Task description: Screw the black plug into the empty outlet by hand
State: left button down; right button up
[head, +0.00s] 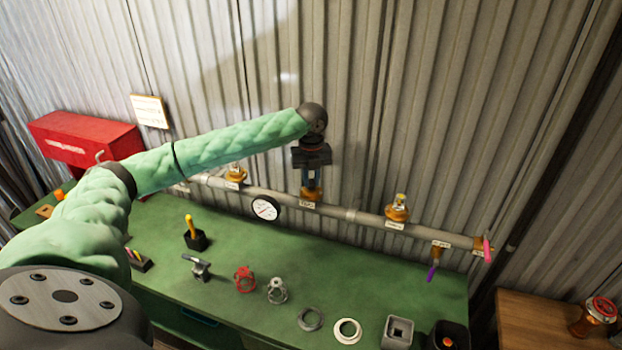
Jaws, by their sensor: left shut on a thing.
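My left gripper (311,182) reaches across from the left and points down at the middle brass outlet (308,196) on the grey pipe. Its fingers are shut on a small dark thing that looks like the black plug, mostly hidden between them. The fingertips are right at the top of this outlet. I cannot tell whether the plug touches the thread or sits in it. Other brass outlets stand on the pipe to the left (236,174) and right (397,209), each with a fitting on top. My right gripper is not in view.
The grey pipe (350,215) runs along the corrugated wall, with a gauge (265,208) below it. A red box (85,137) stands left.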

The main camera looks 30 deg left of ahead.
pick_arm(q)
jog(key=m, duration=0.5)
jog(key=shift+m, duration=0.3)
jog(key=c, duration=1.1)
grip_release()
jog(key=n, duration=1.4)
jog(key=shift+n, duration=1.7)
